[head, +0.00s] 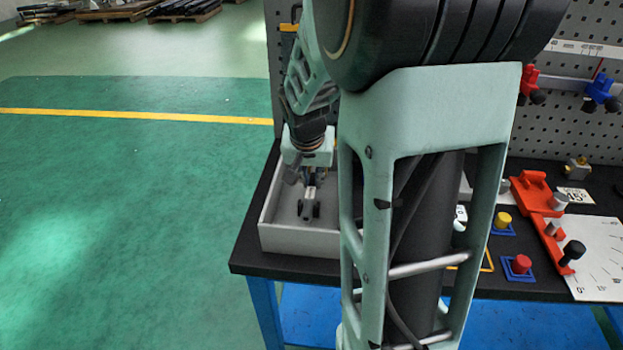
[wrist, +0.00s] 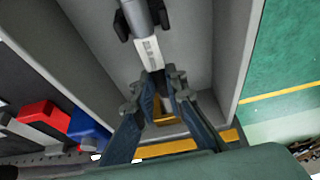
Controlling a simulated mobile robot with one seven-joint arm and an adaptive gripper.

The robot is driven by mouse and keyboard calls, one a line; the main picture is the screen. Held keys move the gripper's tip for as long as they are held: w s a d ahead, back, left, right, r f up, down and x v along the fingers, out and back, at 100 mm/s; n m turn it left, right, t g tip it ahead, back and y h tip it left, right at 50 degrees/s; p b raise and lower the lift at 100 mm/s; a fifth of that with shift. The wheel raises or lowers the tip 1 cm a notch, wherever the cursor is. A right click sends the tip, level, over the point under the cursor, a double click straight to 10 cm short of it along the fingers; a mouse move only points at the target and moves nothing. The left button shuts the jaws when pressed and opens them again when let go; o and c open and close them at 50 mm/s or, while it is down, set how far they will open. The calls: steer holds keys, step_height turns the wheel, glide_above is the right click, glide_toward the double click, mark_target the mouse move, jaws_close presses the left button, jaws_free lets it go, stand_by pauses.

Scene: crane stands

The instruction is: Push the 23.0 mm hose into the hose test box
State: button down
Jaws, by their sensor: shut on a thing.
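My gripper (wrist: 156,84) is shut on one end of a light grey, labelled piece (wrist: 150,52), seen in the wrist view. The label is too small to read, so I cannot tell if it is the 23.0 mm hose. A darker grey tube with black side knobs continues from it. In the head view my gripper (head: 309,180) points down over an open grey box (head: 297,241) at the table's left end. The dark end of the held piece (head: 308,209) shows inside the box outline; whether it touches the floor is unclear. No hose opening is clearly visible.
The grey box walls (wrist: 232,50) rise close on both sides of my gripper. To the right on the black table (head: 515,285) are red fixtures (head: 535,192), a yellow knob (head: 503,220) and a red knob (head: 521,263). A pegboard stands behind. My arm hides the table's middle.

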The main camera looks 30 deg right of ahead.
mark_target(310, 190)
steer(key=shift+w+d, duration=0.15)
steer(key=shift+w, duration=0.05)
steer(key=c, duration=1.9)
jaws_free()
steer(key=shift+r, duration=0.1)
steer(key=v, duration=0.7)
steer(key=shift+s+r, duration=0.1)
steer(key=shift+r, duration=0.1)
